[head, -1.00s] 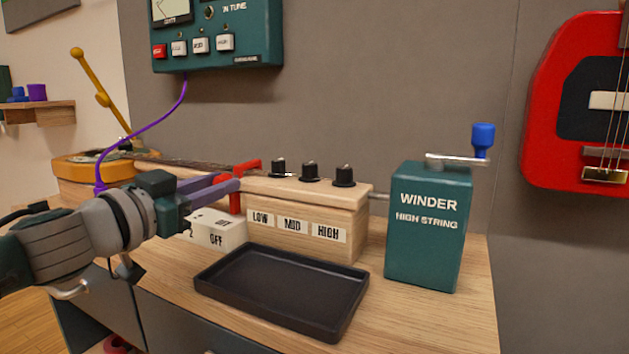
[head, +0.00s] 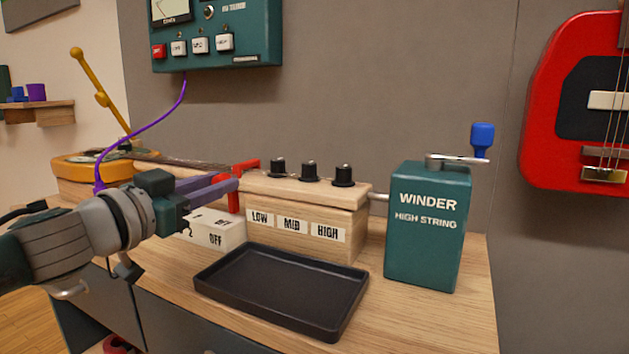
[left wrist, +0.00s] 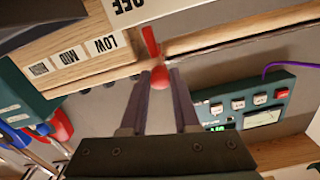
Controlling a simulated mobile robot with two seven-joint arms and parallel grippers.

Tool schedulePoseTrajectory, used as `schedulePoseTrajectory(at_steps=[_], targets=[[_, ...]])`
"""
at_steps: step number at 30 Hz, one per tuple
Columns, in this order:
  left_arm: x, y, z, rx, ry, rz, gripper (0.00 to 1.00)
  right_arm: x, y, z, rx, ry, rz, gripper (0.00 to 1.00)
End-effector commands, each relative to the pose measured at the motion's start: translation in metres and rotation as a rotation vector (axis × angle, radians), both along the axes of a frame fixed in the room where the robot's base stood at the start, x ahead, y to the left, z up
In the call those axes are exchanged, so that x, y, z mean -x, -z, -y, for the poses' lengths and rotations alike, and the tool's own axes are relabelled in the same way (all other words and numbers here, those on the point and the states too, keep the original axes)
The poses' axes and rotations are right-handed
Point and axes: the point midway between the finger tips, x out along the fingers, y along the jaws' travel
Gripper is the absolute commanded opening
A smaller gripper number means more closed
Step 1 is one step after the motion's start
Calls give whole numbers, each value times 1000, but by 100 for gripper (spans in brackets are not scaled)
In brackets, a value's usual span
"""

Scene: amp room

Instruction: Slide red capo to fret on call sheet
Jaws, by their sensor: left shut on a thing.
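The red capo (head: 234,198) stands by the left end of the wooden block with the LOW, MID and HIGH labels, near the end of the neck (head: 190,163). My left gripper (head: 236,187) is shut on the capo's upright part. In the left wrist view the capo (left wrist: 151,42) rises from between the fingertips of my left gripper (left wrist: 159,76). The call sheet cannot be made out in these views. The frets are too small to tell apart. My right gripper is not in view.
A white OFF block (head: 216,238) sits just below my left fingers. A black tray (head: 285,290) lies in front, and the green winder box (head: 428,230) stands at right. The purple cable (head: 150,128) hangs from the wall tuner (head: 217,35).

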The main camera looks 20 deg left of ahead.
Motion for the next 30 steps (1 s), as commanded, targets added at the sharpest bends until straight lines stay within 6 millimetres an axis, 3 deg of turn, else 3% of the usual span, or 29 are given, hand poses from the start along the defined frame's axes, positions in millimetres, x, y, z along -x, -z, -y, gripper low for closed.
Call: schedulePoseTrajectory(at_steps=[10,14,22,23,30], targets=[[-5,4,-68,-5,-5,-5,0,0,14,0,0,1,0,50],[-5,2,-77,-3,-5,-3,0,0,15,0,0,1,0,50],[-5,1,-77,-1,-4,-2,0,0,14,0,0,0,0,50],[-5,1,-77,-1,-4,-2,33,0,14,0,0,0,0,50],[-6,1,-76,0,-2,-1,59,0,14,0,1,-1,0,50]])
